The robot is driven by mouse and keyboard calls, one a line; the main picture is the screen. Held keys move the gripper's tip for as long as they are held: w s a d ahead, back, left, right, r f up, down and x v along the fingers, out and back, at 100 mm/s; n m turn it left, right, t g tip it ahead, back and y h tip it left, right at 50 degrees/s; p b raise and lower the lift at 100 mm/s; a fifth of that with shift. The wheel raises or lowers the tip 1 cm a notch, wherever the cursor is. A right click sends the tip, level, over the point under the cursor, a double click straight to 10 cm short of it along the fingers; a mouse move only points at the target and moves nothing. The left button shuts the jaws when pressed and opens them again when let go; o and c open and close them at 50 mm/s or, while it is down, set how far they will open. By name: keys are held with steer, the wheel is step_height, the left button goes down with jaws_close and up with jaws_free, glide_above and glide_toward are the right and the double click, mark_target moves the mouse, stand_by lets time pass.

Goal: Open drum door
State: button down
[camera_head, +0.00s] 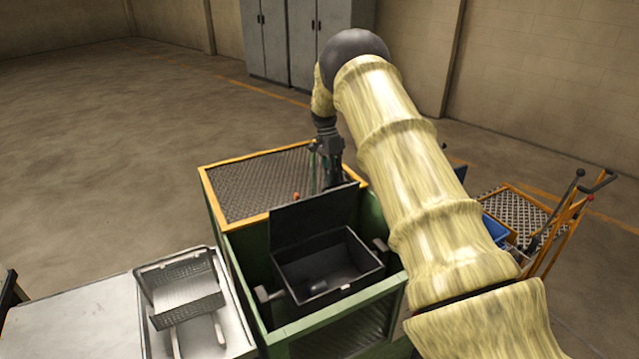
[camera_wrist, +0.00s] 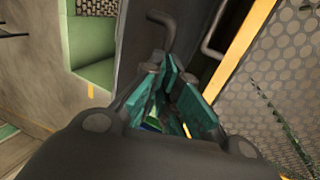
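The black box-shaped drum (camera_head: 335,272) sits inside a green frame, its open top facing up. Its black door (camera_head: 312,222) stands raised and tilted along the back edge, so the inside shows. My gripper (camera_head: 328,178) is behind the raised door, and the door hides part of it. In the wrist view, my gripper (camera_wrist: 168,80) has teal pads whose tips lie close together. A dark panel, likely the door (camera_wrist: 136,40), is beside them. A grey bent handle (camera_wrist: 168,28) is just beyond the fingertips. I cannot tell whether the fingers touch or hold it.
A yellow-edged mesh platform (camera_head: 250,185) lies behind the drum. An orange hand cart (camera_head: 560,225) stands at right. Grey cabinets (camera_head: 275,45) stand at the back. The left floor is clear.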

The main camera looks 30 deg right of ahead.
steer(key=c, duration=2)
jaws_free()
steer(key=shift+a+f, duration=0.25)
steer(key=shift+f, duration=0.7)
steer(key=o, duration=0.3)
steer(key=shift+f, duration=0.1)
steer(key=shift+o, duration=0.9)
steer(key=shift+d, duration=0.1)
steer(key=shift+w+d, duration=0.1)
steer(key=w+d+v, duration=0.1)
steer(key=v, duration=1.1)
